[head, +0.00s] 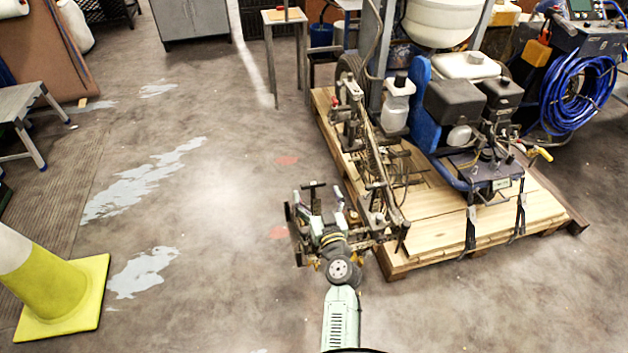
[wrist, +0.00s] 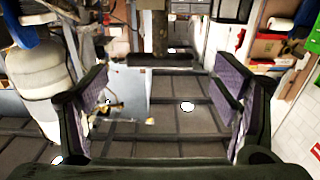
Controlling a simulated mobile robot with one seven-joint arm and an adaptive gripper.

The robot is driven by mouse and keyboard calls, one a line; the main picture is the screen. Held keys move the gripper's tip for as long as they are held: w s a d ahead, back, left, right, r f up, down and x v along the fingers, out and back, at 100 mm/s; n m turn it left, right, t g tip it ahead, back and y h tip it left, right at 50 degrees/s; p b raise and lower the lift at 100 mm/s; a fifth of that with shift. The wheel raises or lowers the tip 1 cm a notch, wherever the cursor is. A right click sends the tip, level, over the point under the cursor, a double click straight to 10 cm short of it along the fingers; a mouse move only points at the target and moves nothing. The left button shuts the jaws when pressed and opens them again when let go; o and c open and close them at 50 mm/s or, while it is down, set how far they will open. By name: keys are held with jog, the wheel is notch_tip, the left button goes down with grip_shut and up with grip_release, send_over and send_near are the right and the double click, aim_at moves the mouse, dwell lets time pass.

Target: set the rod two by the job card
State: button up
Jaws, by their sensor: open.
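The line striper (head: 455,100) stands on a wooden pallet (head: 440,218) at the right of the head view. It has a white tank, a blue frame and a dark engine. A dark linkage of bars (head: 375,165) runs along its left side. I cannot tell which bar is rod two, and I cannot make out a job card. My gripper (head: 312,205) is at the linkage's near left end; I cannot tell if they touch. In the wrist view my gripper (wrist: 165,92) is open with nothing between its pads. A pale tank (wrist: 45,72) shows beyond its left finger.
A yellow and white cone (head: 50,285) stands at lower left, with a step stool (head: 30,115) behind it. Blue hose (head: 580,95) hangs coiled on a machine at far right. A small table (head: 285,16) stands at the back.

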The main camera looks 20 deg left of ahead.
aim_at(314, 201)
jog(key=shift+p+x, duration=0.45)
jog(key=shift+x, duration=1.85)
jog(key=c, duration=1.7)
notch_tip(314, 201, down, 7)
jog(key=b, duration=0.9)
jog(key=shift+r, duration=0.15)
jog(key=o, duration=1.7)
jog(key=shift+r, duration=0.1)
